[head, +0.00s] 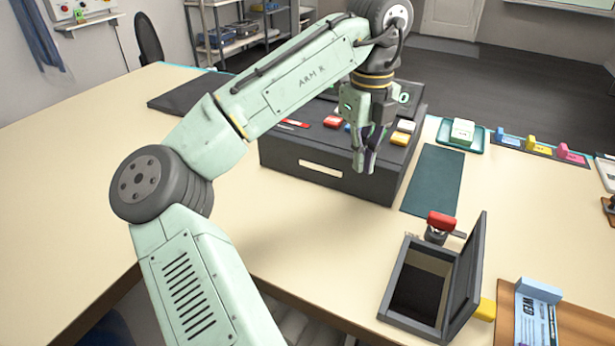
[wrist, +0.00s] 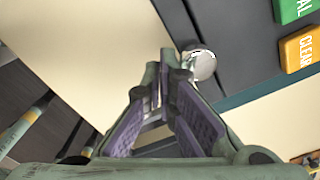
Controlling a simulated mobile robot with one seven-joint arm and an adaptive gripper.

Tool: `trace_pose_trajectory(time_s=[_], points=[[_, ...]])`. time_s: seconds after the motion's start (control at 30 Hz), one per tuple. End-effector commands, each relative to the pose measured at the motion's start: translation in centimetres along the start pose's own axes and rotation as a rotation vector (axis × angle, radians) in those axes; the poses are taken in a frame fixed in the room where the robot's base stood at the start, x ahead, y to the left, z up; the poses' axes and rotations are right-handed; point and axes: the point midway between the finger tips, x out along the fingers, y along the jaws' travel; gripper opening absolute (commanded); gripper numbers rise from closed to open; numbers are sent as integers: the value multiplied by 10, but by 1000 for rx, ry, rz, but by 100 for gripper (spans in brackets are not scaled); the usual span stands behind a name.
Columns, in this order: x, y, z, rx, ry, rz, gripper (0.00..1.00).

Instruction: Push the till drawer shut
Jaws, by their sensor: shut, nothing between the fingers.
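The till (head: 290,145) is a dark grey box on the table with coloured keys on its sloping top. Its front, with a cream label plate (head: 320,169), faces the near side. I see no clear gap around the drawer front, so I cannot tell how far the drawer stands out. My gripper (head: 364,168) is shut and empty, pointing down over the right part of the till's front in the head view. Contact cannot be told. In the wrist view my fingers (wrist: 158,88) show beside a round metal piece (wrist: 202,65) and the till's dark edge.
Right of the till lie a dark green mat (head: 434,180) and a teal tray (head: 458,147) with a white block. An open dark box (head: 407,322) with its lid raised and a red-topped stamp (head: 440,222) stand nearer.

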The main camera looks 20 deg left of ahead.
Motion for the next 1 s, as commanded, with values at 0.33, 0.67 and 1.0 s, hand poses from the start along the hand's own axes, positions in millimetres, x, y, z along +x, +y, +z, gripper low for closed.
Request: trace_pose_trajectory(time_s=[0.33, 0.67, 1.0], points=[[-10, 2, -1, -2, -1, 1, 0], [-36, 7, -3, -3, -1, 1, 0], [-63, 11, -5, -4, -1, 1, 0]])
